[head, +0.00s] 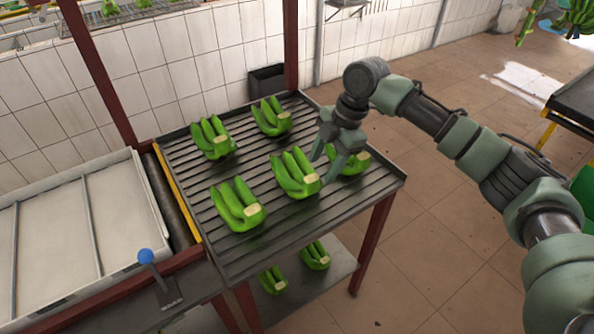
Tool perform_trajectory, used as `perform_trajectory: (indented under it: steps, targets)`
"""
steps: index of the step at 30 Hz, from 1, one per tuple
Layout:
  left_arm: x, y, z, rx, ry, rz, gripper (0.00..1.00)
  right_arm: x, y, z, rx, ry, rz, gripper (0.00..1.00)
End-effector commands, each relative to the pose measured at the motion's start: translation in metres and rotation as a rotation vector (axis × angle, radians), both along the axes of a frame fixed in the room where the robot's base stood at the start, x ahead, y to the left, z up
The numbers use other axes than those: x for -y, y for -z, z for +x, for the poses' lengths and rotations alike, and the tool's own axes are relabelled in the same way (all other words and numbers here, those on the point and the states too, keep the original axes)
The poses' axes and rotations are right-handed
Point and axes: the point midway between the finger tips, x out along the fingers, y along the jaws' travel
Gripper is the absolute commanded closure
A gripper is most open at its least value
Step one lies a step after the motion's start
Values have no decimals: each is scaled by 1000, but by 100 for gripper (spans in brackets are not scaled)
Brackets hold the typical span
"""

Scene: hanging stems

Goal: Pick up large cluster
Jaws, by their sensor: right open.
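Several green banana clusters lie apart on a dark ribbed table. One is at the front left (238,205), one at the front middle (296,175), one at the back left (213,140), one at the back (271,117) and one at the right (352,162). The front-left and front-middle clusters look the biggest, but I cannot tell for sure which is the large one. My right gripper (325,166) is open and points down between the front-middle and right clusters, partly covering the right one. I cannot tell whether it touches either. My left gripper is out of view.
The ribbed table (225,255) has red posts and a lower shelf (335,272) with more clusters. A pale tray (60,235) and a blue-knobbed lever (147,257) adjoin its left. Tiled floor (440,240) is open at right. Hanging bananas (577,17) show top right.

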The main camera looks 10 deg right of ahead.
Motion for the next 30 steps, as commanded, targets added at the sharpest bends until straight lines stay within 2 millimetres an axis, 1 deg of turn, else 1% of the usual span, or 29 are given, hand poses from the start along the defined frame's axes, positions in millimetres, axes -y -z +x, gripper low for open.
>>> perform_trajectory:
  steps: [1, 3, 6, 8, 10, 12, 15, 19, 20, 21, 23, 24, 25, 28, 30]
  targets:
    - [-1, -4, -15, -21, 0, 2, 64, -4, 4, 0, -2, -2, 1, 47]
    - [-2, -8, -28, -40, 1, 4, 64, -9, 11, 2, -3, -2, 0, 47]
    - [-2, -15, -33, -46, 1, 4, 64, -18, 24, 5, -2, -2, 0, 47]
    - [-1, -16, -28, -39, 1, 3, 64, -20, 34, 5, -2, -1, 0, 47]
    - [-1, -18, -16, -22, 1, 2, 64, -21, 41, 6, -2, 0, -1, 47]
    - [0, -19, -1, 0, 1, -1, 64, -22, 46, 6, 0, 0, 0, 47]
    - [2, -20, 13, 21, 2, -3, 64, -23, 48, 6, 1, 0, 0, 47]
    - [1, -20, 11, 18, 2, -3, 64, -23, 48, 6, 1, 0, 0, 47]
    - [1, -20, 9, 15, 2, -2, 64, -23, 48, 6, 1, 0, 0, 55]
    - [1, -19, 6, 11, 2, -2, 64, -23, 48, 6, 1, 0, 0, 66]
    - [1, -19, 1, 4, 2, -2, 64, -23, 48, 6, 1, 0, 0, 83]
    - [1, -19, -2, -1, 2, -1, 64, -23, 47, 6, 1, 0, 0, 94]
    - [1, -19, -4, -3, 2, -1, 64, -23, 47, 6, 1, 0, 0, 100]
    - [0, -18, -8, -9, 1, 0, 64, -23, 47, 6, 2, 0, 1, 100]
    - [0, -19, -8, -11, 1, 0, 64, -24, 43, 8, 10, -1, 5, 100]
